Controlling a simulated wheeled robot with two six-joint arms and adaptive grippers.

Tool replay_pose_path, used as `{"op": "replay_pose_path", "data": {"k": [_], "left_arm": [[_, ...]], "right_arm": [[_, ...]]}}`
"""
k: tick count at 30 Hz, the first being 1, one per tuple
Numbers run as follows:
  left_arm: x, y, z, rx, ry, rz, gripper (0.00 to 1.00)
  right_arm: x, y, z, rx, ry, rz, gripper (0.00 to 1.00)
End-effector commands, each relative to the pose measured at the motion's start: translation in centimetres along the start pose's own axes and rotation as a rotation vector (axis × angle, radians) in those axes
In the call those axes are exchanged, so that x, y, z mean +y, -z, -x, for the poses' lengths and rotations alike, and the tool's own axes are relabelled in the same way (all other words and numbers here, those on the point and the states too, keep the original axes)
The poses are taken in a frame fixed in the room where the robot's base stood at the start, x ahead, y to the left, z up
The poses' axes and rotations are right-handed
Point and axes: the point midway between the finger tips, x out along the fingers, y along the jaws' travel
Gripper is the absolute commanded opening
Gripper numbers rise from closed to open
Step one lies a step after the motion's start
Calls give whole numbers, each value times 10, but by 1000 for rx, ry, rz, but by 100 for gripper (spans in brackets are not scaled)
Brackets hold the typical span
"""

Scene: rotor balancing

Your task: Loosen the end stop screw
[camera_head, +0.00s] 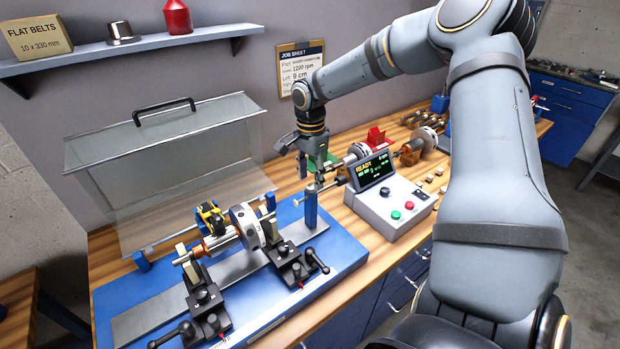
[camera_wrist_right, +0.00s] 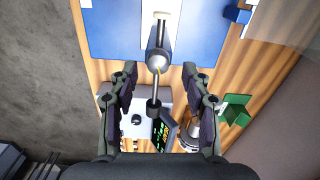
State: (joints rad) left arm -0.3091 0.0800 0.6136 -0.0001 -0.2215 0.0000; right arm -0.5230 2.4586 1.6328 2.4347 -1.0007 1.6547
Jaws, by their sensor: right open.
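The end stop screw (camera_head: 328,185) runs level through the top of a blue post (camera_head: 310,209) at the right end of the blue balancing machine. In the right wrist view the screw (camera_wrist_right: 155,86) has a dark knob (camera_wrist_right: 153,106) at one end and a pale tip (camera_wrist_right: 161,15) at the other. My right gripper (camera_head: 311,172) points down over the post. In the right wrist view its fingers (camera_wrist_right: 160,82) are open, one on each side of the screw, with gaps to both. Whether they are down at the screw's height I cannot tell. My left gripper is not in view.
A control box (camera_head: 392,207) with a lit READY screen stands close to the knob. A rotor (camera_head: 247,227) rests on the machine's supports. A clear guard (camera_head: 165,165) stands behind. A green bracket (camera_wrist_right: 235,109) and other parts lie on the wooden bench nearby.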

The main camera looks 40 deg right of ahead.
Motion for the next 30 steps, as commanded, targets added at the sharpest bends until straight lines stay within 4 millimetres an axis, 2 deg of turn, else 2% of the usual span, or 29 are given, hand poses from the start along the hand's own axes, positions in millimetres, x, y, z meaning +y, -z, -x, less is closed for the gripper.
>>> {"op": "replay_pose_path", "data": {"k": [3, 5, 8, 14, 24, 30], "left_arm": [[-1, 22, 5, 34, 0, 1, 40], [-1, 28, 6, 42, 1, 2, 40], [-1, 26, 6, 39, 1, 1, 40], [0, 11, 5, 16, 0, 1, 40], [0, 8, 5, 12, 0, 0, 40], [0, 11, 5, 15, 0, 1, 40]], "right_arm": [[0, 0, -14, 1, -1, 0, 48], [0, 0, -18, 1, -1, 0, 48], [0, 0, -22, 1, 1, 0, 48], [0, 0, -22, 1, 2, 0, 48], [0, 0, -22, 1, 1, 0, 2], [0, 0, -22, 1, 1, 5, 0]]}}
